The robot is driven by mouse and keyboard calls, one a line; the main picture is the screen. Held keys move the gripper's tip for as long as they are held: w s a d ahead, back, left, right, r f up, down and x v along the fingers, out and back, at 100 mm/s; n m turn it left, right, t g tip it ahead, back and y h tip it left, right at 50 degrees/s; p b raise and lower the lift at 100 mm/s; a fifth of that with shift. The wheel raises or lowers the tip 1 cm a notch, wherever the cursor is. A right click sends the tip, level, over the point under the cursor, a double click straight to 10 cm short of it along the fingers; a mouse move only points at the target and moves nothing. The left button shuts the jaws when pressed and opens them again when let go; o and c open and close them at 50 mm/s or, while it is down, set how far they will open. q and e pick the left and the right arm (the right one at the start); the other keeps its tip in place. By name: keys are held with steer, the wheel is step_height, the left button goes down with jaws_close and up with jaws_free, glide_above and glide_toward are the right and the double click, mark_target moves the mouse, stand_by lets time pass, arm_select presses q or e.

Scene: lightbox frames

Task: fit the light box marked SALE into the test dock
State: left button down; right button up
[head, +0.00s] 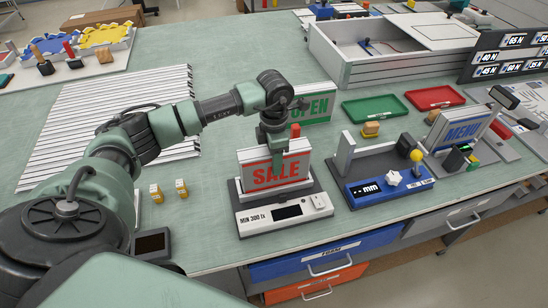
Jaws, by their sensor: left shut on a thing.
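The light box marked SALE (262,172) is a white-framed panel with red letters, upright at the test dock (283,220). The dock is a white and dark base marked MIN 300 lx with a dark display. The lower edge of the box is at the dock's white holder; I cannot tell whether it is fully seated. My right gripper is not in view.
A green OPEN light box (312,104) stands just behind. To the right are a blue measuring fixture (385,188) and a blue-lettered MENU box (460,130). A green tray (375,107) and a red tray (434,97) lie behind. Two small yellow blocks (181,188) stand left.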

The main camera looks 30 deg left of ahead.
arm_select(q)
steer(key=c, duration=0.7)
jaws_free()
steer(key=shift+f, duration=0.1)
step_height(320, 180, up, 12)
steer(key=b, duration=0.4)
steer(key=shift+f, duration=0.25)
steer(key=shift+r, duration=0.45)
